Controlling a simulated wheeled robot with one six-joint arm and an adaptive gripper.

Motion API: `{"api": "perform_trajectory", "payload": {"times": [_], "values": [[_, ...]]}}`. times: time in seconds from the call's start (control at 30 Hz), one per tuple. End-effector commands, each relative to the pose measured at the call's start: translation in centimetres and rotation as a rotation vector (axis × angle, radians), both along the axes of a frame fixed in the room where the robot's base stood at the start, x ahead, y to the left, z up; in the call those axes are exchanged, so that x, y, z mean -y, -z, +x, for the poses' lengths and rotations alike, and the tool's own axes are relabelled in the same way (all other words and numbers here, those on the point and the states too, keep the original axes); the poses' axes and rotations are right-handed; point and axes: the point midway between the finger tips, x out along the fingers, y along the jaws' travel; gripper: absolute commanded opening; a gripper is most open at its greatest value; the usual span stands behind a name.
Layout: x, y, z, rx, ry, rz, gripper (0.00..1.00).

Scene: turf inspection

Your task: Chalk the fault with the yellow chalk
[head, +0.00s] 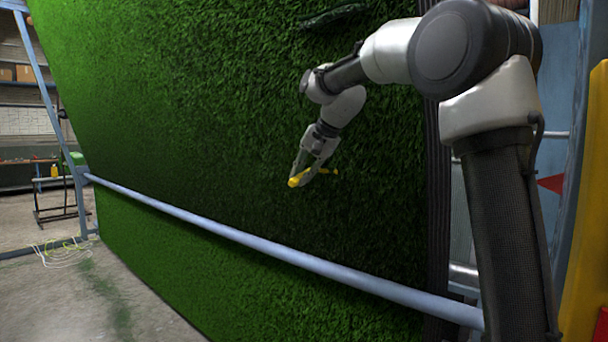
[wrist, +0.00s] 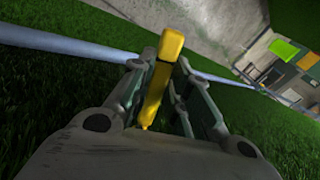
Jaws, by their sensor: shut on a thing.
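My gripper (head: 309,174) is shut on the yellow chalk (head: 296,182), which sticks out past the fingers. In the wrist view, the chalk (wrist: 171,45) stands lengthwise between the two fingers of my gripper (wrist: 163,68). The green turf panel (head: 200,110) fills most of the head view behind the gripper. Whether the chalk touches the turf cannot be told. A dark, elongated patch (head: 333,17) shows on the turf near the top, above and apart from the gripper; I cannot tell if it is the fault.
A pale blue rail (head: 250,243) runs across the turf below my gripper. A dark ribbed strip (head: 438,190) borders the turf at the right. Concrete floor (head: 90,300), pale cables (head: 65,252) and shelving (head: 25,125) lie at the left.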

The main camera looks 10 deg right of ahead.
Motion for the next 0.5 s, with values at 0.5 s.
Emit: {"api": "perform_trajectory", "payload": {"times": [0.5], "values": [[-3.4,1.1,-2.4,0.003,-0.003,-0.002,0.00]]}}
